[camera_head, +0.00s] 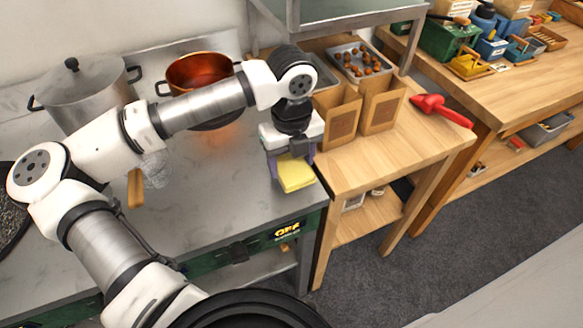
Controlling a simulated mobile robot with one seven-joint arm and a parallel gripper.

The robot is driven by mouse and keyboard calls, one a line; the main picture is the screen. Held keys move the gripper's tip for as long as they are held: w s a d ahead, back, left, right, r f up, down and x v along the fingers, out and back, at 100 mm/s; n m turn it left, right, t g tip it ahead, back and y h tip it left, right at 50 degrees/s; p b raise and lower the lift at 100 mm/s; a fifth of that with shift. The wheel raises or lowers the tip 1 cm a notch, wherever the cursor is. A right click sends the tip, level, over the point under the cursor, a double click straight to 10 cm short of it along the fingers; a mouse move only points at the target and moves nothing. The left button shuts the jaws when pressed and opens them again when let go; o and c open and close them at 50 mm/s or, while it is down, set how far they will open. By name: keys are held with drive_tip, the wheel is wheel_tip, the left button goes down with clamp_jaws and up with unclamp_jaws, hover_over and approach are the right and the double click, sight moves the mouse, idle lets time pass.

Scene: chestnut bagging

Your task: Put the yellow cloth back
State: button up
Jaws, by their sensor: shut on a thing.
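A yellow cloth (295,173) is at the right end of the grey metal counter (225,205), near the front right corner. My gripper (290,157) is directly above it, pointing down, and is shut on the cloth. The cloth spreads out below the fingers. I cannot tell whether its lower edge touches the counter. The fingertips are mostly hidden by the cloth and the gripper body.
A steel pot (85,95) and a copper pot (200,70) stand at the counter's back. Two paper bags (380,105) and a tray of chestnuts (358,62) sit on the wooden table (410,135), with a red scoop (440,108).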

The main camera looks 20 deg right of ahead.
sight(292, 165)
drive_tip(key=shift+f+p, duration=0.3)
drive_tip(key=shift+f, duration=1.6)
drive_tip(key=shift+f, duration=0.2)
drive_tip(key=o, duration=0.9)
wheel_tip(292, 165, up, 12)
drive_tip(key=shift+r+b, duration=0.25)
drive_tip(key=shift+b, duration=0.75)
